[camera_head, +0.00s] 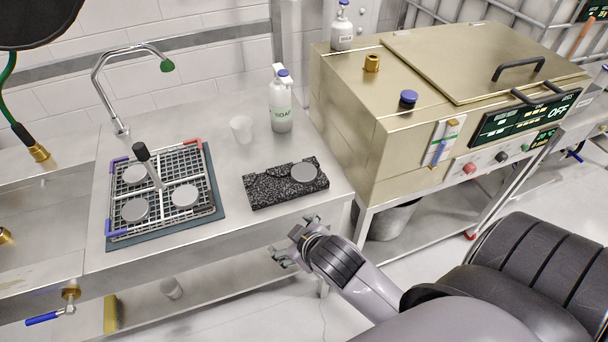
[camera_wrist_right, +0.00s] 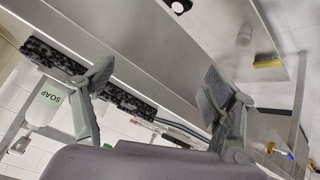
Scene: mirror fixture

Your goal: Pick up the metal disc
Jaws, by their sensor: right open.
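A grey metal disc (camera_head: 304,173) lies flat on the right part of a black speckled block (camera_head: 262,192) on the steel counter. Similar grey discs (camera_head: 185,195) lie in a wire rack (camera_head: 207,218) with an upright black handle at left. My right gripper (camera_head: 293,238) is open and empty, just off the counter's front edge, in front of and below the block. In the right wrist view, its spread fingers (camera_wrist_right: 157,75) show with nothing between them, and the speckled block (camera_wrist_right: 130,100) is partly hidden behind the left finger. No disc is clear there. My left gripper is not in view.
A soap bottle (camera_head: 282,105) and a white cup (camera_head: 241,129) stand behind the block. A faucet (camera_head: 120,60) rises at back left. A large brass-coloured machine (camera_head: 400,130) stands right of the counter. Bare counter lies between rack and block.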

